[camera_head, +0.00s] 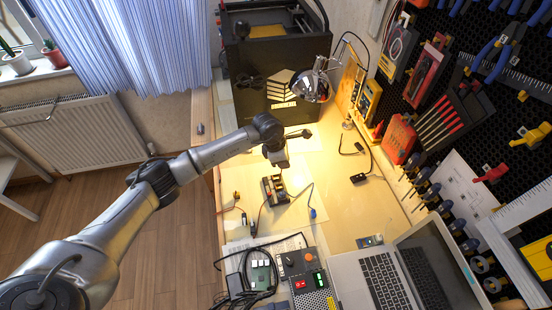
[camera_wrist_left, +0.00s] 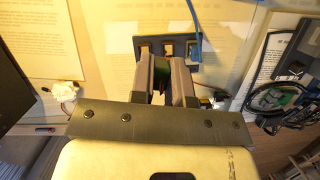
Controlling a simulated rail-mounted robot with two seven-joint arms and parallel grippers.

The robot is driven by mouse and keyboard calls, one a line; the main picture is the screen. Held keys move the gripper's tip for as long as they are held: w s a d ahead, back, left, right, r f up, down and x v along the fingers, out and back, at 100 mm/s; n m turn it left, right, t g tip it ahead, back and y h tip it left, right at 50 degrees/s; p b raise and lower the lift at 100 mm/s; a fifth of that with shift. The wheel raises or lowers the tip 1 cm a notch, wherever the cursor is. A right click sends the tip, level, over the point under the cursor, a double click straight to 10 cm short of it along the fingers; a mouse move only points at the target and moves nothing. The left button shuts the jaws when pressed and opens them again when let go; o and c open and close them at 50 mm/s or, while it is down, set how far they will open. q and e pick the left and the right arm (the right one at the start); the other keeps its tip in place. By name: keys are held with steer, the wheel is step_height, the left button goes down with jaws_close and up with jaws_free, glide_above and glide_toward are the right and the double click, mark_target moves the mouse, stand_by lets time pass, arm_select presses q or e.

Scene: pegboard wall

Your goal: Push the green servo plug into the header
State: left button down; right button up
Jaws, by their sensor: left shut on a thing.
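The header block (camera_head: 274,190) is a dark block with several slots, lying on the lit worktop; in the left wrist view (camera_wrist_left: 143,47) it is just beyond my fingertips. My left gripper (camera_head: 281,164) hangs above and behind the block in the head view. In the left wrist view its two fingers (camera_wrist_left: 164,82) are shut on a small dark green plug (camera_wrist_left: 161,68). The plug's tip and its contact with the header are hidden by the fingers, so I cannot tell whether they touch. My right gripper is not in view.
A blue cable (camera_head: 312,211) lies right of the header. A control box (camera_head: 305,278), green circuit board (camera_head: 260,274) and laptop (camera_head: 388,276) fill the front. A black machine (camera_head: 275,75) stands behind, with a lamp (camera_head: 311,84) beside it. Tools hang on the right pegboard.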

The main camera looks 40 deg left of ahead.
mark_target(279, 177)
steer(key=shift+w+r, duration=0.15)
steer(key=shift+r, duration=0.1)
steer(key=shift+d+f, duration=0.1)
arm_select(q)
steer(key=shift+s+a+f+n+t+y+b, duration=0.1)
steer(key=shift+a+f+n+b, duration=0.3)
steer(key=shift+f, duration=0.4)
steer(key=shift+a+f+n+t+y+b, duration=0.1)
steer(key=shift+a+f+n+b, duration=0.1)
steer(key=shift+a+f+n, duration=0.45)
steer(key=shift+s+a+f+n+t+y+b, duration=0.1)
steer(key=shift+a+f+n+b, duration=0.2)
steer(key=shift+f, duration=0.65)
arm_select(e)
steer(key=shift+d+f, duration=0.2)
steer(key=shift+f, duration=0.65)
arm_select(q)
steer(key=shift+f+b, duration=1.1)
steer(key=shift+f, duration=0.35)
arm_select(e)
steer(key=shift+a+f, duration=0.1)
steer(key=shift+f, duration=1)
arm_select(q)
steer(key=shift+f+b, duration=0.5)
steer(key=shift+f, duration=0.25)
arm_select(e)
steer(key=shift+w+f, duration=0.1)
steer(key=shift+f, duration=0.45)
